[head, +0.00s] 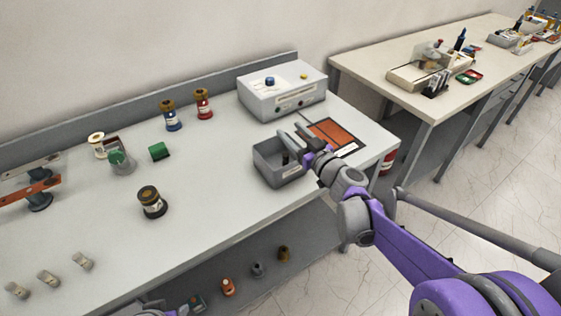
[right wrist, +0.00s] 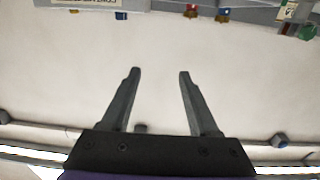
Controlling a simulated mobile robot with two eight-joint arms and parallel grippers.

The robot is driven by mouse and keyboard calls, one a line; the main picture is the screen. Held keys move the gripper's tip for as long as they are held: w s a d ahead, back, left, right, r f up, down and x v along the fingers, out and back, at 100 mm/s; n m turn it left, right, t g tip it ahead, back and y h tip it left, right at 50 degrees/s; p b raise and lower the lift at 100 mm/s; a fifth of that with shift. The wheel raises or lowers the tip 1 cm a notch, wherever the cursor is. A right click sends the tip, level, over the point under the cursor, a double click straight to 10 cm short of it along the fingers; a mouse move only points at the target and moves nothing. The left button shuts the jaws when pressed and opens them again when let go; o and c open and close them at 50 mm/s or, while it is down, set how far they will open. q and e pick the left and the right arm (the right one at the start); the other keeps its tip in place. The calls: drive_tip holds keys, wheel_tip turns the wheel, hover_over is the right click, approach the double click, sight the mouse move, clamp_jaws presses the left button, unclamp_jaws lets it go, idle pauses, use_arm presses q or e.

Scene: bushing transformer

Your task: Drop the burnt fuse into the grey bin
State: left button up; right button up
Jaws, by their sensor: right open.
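The grey bin (head: 279,175) is an open box near the front edge of the table, left of the orange-brown panel. A small dark piece (head: 285,158) shows inside its opening. It may be the burnt fuse, but it is too small to be sure. My right gripper (head: 297,137) is over the bin's back right rim with its fingers apart. In the right wrist view the two fingers (right wrist: 157,75) are spread, with nothing held between their tips. My left gripper does not show; only bits of my own body show at the bottom edge of the head view.
A grey instrument box (head: 283,97) stands behind the bin. The orange-brown panel (head: 336,134) lies right of it.

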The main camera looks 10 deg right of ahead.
drive_tip(key=v, duration=0.8)
drive_tip(key=shift+w+a, duration=0.1)
drive_tip(key=s+a+f+g, duration=0.75)
drive_tip(key=s+a, duration=0.25)
drive_tip(key=s, duration=0.3)
drive_tip(key=s+d+f+m+g+h+p, duration=0.1)
drive_tip(key=s+d+f+m+g+h, duration=0.1)
drive_tip(key=s, duration=0.4)
drive_tip(key=s+d+f+m+g+h, duration=0.1)
drive_tip(key=s+d+f+g+h, duration=0.1)
drive_tip(key=s+d+f+h, duration=0.1)
drive_tip(key=s+d+f, duration=0.1)
drive_tip(key=s+d, duration=0.1)
drive_tip(key=s, duration=0.1)
drive_tip(key=shift+s+f+m+h+p, duration=0.25)
drive_tip(key=shift+f+m+h+p, duration=0.1)
drive_tip(key=shift+m+h, duration=0.05)
